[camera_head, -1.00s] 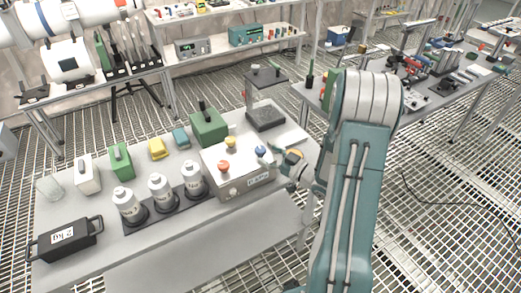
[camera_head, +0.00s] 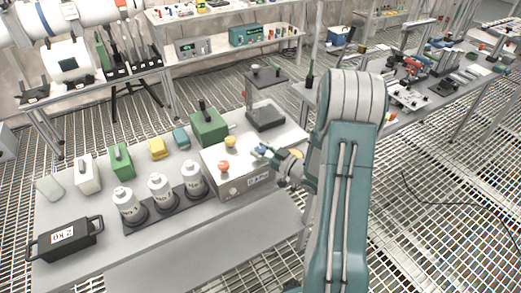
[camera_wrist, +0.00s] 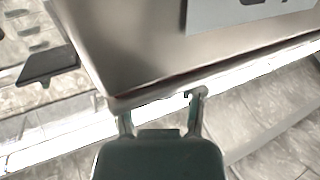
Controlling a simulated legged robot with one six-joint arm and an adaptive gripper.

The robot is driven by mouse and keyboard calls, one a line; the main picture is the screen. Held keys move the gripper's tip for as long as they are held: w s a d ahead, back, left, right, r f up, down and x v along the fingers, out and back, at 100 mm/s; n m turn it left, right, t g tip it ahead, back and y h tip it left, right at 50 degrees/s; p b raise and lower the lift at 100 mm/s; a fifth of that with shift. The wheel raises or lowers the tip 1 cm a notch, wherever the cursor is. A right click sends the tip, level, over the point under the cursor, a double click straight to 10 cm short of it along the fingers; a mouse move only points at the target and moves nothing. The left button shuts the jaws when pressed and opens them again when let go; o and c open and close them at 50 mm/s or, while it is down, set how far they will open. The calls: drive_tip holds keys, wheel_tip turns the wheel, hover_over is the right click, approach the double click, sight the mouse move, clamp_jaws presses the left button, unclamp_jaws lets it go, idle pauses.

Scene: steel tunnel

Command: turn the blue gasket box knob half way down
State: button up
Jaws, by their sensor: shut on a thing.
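The gasket box (camera_head: 243,188) is a pale box with a label on its front, standing at the right end of the near table. The blue knob (camera_head: 259,149) is on its top at the right and is partly covered by my gripper (camera_head: 267,152). My gripper reaches in from the right and is shut on the blue knob. An orange knob (camera_head: 224,167) and a yellow knob (camera_head: 230,142) are on the same box. In the wrist view, my gripper's fingers (camera_wrist: 158,102) are against the box edge (camera_wrist: 150,85); the knob is hidden there.
A green box (camera_head: 208,129) stands behind the gasket box, with a dark stand (camera_head: 266,118) at the back right. Several white bottles (camera_head: 160,188) stand to its left. A black case (camera_head: 64,239) lies at the table's left end. The grated floor at right is open.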

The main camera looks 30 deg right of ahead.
drive_tip(key=shift+m+h, duration=0.4)
drive_tip(key=shift+h, duration=0.2)
drive_tip(key=m+h, duration=0.2)
drive_tip(key=h, duration=0.1)
drive_tip(key=m+t+h, duration=0.1)
drive_tip(key=m+h, duration=0.1)
drive_tip(key=h, duration=0.1)
drive_tip(key=shift+a+t, duration=0.15)
drive_tip(key=shift+t, duration=0.15)
drive_tip(key=m+g+h, duration=0.1)
drive_tip(key=m+h, duration=0.2)
drive_tip(key=h, duration=0.1)
drive_tip(key=m+g+h, duration=0.1)
drive_tip(key=m+h, duration=0.1)
drive_tip(key=h, duration=0.2)
drive_tip(key=shift+w+r+m+h, duration=0.1)
drive_tip(key=shift+m+h, duration=0.3)
drive_tip(key=shift+h, duration=0.3)
drive_tip(key=shift+m, duration=0.3)
drive_tip(key=o, duration=1.2)
